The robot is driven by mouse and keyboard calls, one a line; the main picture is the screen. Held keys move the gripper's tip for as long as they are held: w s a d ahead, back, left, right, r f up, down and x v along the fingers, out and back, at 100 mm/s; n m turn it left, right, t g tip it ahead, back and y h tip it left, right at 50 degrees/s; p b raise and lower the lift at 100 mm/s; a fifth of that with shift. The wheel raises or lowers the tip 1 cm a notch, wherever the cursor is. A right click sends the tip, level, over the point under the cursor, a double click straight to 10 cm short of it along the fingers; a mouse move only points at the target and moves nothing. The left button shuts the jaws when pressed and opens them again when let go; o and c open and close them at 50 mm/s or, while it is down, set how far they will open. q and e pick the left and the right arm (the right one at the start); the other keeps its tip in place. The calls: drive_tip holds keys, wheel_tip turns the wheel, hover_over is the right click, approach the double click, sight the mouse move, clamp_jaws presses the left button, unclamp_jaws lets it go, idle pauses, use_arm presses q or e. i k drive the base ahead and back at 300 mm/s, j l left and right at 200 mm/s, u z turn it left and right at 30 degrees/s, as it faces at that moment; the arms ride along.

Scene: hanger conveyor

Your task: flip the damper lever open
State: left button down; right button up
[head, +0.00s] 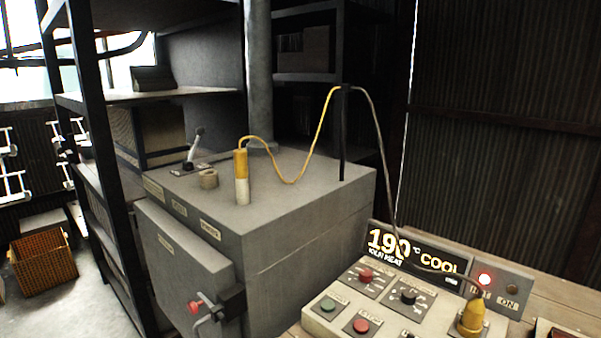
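The damper lever (195,146) appears to be the small grey lever on a dark base plate, at the back left of the grey kiln's (290,200) top. It stands up, tilted a little to the right; I cannot read a label that tells open from shut. Neither of my grippers is in the head view. Nothing touches the lever.
A yellow-and-white probe (242,178) stands on the kiln top near a small tan ring (209,179), its yellow cable looping over a black post (343,130). A control panel (390,305) reads 190 °C, COOL. Black shelving (90,140) stands left; an orange basket (43,262) is on the floor.

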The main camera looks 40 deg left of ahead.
sight(196, 145)
drive_tip(key=u, duration=1.85)
drive_tip(key=i+j, duration=0.1)
drive_tip(key=j, duration=0.25)
drive_tip(key=i+j, duration=0.1)
drive_tip(key=j, duration=0.25)
drive_tip(key=i+j, duration=0.15)
drive_tip(key=j, duration=0.2)
drive_tip(key=i+j, duration=0.1)
drive_tip(key=j, duration=0.25)
drive_tip(key=i+j, duration=0.1)
drive_tip(key=j, duration=0.25)
drive_tip(key=z, duration=1.85)
